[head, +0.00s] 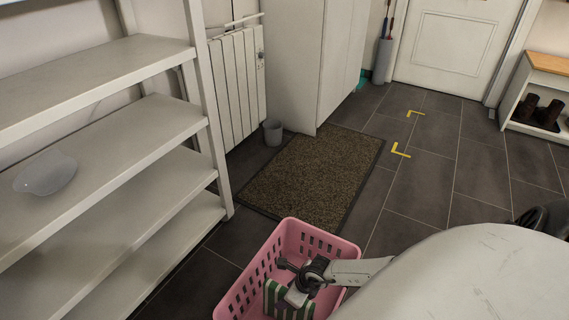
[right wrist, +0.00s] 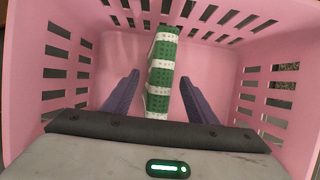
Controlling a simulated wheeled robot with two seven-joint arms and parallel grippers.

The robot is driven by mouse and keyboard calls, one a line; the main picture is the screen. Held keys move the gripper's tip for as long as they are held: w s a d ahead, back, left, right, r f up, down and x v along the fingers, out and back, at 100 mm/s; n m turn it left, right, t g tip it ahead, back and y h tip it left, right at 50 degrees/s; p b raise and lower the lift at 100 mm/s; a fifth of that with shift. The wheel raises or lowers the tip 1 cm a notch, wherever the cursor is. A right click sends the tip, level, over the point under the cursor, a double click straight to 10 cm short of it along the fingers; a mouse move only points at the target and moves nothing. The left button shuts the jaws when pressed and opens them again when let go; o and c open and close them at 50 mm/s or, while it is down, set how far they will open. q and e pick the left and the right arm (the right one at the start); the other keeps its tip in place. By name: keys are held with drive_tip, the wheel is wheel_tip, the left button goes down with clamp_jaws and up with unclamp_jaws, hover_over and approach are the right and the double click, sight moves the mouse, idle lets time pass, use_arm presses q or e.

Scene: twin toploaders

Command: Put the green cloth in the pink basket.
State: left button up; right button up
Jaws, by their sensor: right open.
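The pink basket (head: 230,301) stands on the floor at the bottom of the head view, and its pink walls (right wrist: 40,20) surround the right wrist view. The green cloth, striped green and white, is inside the basket (head: 271,296). In the right wrist view the cloth (right wrist: 162,62) runs lengthwise between the fingers. My right gripper (right wrist: 160,80) is open, reaching down into the basket, with one finger on each side of the cloth. Whether the fingers touch it I cannot tell. In the head view my right gripper (head: 298,292) partly hides the cloth. My left gripper is not in view.
White shelves (head: 110,195) stand at left, with a translucent bowl (head: 45,173) on one. A brown mat (head: 312,178) lies beyond the basket, with a small grey bin (head: 273,133) near a radiator. Dark tiled floor is open at right, towards a shoe bench (head: 540,95).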

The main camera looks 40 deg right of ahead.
drive_tip(key=p+v, duration=0.2)
drive_tip(key=v, duration=0.2)
drive_tip(key=shift+s+r+p, duration=0.1)
drive_tip(key=shift+r+p, duration=0.2)
drive_tip(key=shift+r, duration=0.05)
drive_tip(key=p+v, duration=0.2)
drive_tip(key=v, duration=0.1)
drive_tip(key=shift+s+d+r, duration=0.1)
drive_tip(key=shift+s+r, duration=0.05)
drive_tip(key=shift+r, duration=0.15)
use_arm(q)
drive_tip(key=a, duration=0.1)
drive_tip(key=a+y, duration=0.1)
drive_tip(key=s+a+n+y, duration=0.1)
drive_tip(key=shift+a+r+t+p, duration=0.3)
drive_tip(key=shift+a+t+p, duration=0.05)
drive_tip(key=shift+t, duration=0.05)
use_arm(e)
drive_tip(key=shift+s+r, duration=0.2)
drive_tip(key=shift+r, duration=0.1)
